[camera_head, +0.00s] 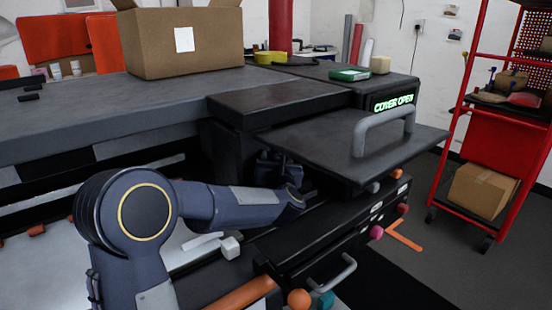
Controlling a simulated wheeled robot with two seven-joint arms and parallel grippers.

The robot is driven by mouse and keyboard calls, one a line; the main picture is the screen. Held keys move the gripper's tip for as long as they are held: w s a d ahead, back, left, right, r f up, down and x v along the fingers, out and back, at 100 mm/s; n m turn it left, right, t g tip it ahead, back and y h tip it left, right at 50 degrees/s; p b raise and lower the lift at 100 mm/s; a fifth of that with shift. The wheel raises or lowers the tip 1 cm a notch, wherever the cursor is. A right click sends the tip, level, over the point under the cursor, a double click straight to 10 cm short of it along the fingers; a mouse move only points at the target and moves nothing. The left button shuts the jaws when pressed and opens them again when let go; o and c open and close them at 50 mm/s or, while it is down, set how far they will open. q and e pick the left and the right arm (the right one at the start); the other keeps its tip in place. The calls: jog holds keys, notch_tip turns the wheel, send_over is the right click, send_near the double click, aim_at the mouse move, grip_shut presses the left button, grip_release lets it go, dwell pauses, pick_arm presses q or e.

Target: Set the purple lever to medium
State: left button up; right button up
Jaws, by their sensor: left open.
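A pinkish-purple round knob (376,232), which looks like the end of the purple lever, sticks out from the front of the dark machine. The lever's shaft and setting are too small to tell. My left arm comes in from the left and reaches toward the machine. My left gripper (281,168) is a dark shape beneath the raised cover plate, to the left of the purple knob and apart from it. It is open, with nothing visible in it; its fingertips are hard to make out. My right gripper is not in view.
A raised cover plate with a grey handle (384,128) overhangs the machine front. Other knobs are red (402,208), orange (299,298) and teal (325,300). A front handle (339,272) juts out nearby. A red shelf cart (507,150) stands right.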

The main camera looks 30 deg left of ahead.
pick_arm(q)
jog(key=shift+c, duration=0.4)
grip_shut()
jog(key=shift+w+d+f+m+g, duration=0.1)
jog(key=shift+w+f+m+g, duration=0.05)
jog(key=shift+w+m+g, duration=0.2)
jog(key=shift+o, duration=0.4)
grip_release()
jog(key=shift+s, duration=0.1)
jog(key=v, duration=0.8)
